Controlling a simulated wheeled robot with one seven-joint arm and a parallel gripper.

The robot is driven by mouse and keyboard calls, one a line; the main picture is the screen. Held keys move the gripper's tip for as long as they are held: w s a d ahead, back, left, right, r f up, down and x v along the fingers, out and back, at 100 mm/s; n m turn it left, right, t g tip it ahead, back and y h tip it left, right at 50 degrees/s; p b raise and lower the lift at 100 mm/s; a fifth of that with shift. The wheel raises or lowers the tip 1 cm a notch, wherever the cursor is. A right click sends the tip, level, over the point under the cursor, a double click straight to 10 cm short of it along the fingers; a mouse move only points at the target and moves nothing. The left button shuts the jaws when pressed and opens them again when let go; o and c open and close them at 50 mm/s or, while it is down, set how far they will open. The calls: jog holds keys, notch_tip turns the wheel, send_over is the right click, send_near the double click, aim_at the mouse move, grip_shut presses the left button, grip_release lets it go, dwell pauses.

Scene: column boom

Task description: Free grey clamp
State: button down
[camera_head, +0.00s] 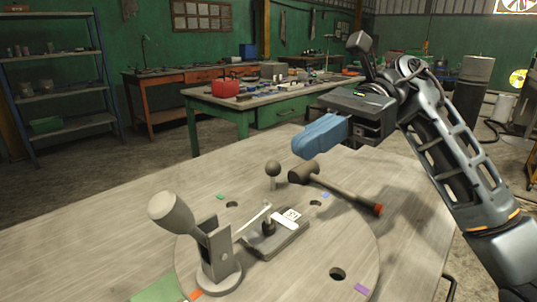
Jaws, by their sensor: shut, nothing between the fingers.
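The grey clamp (217,252) stands at the left of a round disc (310,268) on the table. Its thick grey handle (172,212) leans up and to the left from an upright bracket on a round base. A thin pale bar (253,221) runs from the bracket side toward a dark plate (277,238) with a white label. A black tip (268,228) stands on the plate near the bar's end; I cannot tell whether they join. My gripper (309,147), with blue fingers, is shut and empty, above and behind the plate, apart from the clamp.
A mallet (340,189) with a red handle end lies right of the plate. A ball-topped post (273,172) stands behind the plate. The disc has several holes and coloured marks. The table (95,243) is clear at left. Benches and shelves stand behind.

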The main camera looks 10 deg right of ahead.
aim_at(185, 209)
jog(key=x, duration=0.4)
jog(key=r+p+x, duration=0.1)
jog(key=x, duration=0.3)
jog(key=p+x, duration=0.1)
jog(key=x, duration=0.4)
jog(key=shift+s+a+r, duration=0.15)
jog(key=shift+a, duration=0.05)
jog(key=shift+s+a+h+b, duration=0.2)
jog(key=shift+h+b, duration=0.1)
jog(key=shift+b, duration=0.15)
jog(key=shift+a, duration=0.15)
jog(key=h+b, duration=0.1)
jog(key=b, duration=0.1)
jog(key=s+a+t+h+b, duration=0.1)
jog(key=b, duration=0.1)
jog(key=a+f+t+h+b, duration=0.1)
jog(key=b, duration=0.1)
jog(key=shift+s+a+n, duration=0.15)
jog(key=shift+s+n, duration=0.15)
jog(key=s+a+b, duration=0.1)
jog(key=b, duration=0.2)
jog(key=shift+a+f, duration=0.2)
jog(key=shift+r, duration=0.15)
